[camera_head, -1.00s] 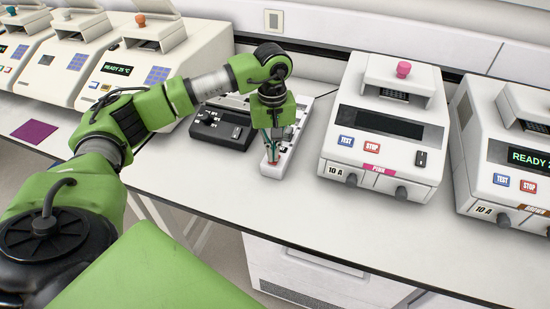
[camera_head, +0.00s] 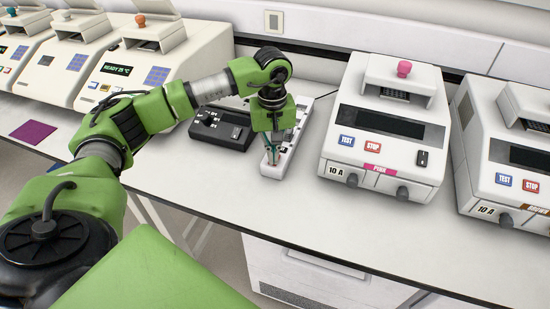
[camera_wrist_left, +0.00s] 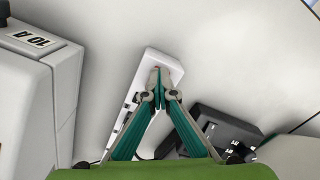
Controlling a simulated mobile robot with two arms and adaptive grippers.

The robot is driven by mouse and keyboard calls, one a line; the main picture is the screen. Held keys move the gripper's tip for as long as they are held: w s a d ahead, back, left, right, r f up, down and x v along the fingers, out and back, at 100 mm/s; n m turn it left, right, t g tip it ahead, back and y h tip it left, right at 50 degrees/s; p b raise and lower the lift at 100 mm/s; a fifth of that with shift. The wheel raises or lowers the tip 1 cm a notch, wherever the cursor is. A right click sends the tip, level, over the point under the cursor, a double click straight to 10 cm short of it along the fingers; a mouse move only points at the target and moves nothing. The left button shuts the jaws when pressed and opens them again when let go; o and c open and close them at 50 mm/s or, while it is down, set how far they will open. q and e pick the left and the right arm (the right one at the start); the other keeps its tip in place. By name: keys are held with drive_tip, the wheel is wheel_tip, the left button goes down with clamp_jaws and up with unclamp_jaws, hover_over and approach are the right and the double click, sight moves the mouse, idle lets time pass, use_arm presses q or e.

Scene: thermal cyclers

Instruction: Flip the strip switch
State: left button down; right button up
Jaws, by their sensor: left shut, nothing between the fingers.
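The white power strip (camera_head: 283,164) lies on the bench between a dark grey box and the pink-labelled thermal cycler. My left gripper (camera_head: 271,163) points down at the near end of the strip, fingers together and nothing between them. In the left wrist view, the fingertips (camera_wrist_left: 158,72) are over the end of the strip (camera_wrist_left: 174,70), at or very near its surface; contact cannot be told. The fingers and tips hide the strip's switch there. My right gripper is not in view.
The pink-labelled cycler (camera_head: 385,125) stands just right of the strip, its display dark. The brown-labelled cycler (camera_head: 500,165) further right also has a dark display. The dark grey box (camera_head: 222,127) sits close on the left. Bench front is clear.

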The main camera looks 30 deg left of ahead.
use_arm(q)
drive_tip(key=shift+s, duration=0.1)
drive_tip(key=shift+r+p, duration=0.6)
drive_tip(key=shift+r, duration=0.3)
drive_tip(key=shift+r+p, duration=1.3)
drive_tip(key=shift+r, duration=1.15)
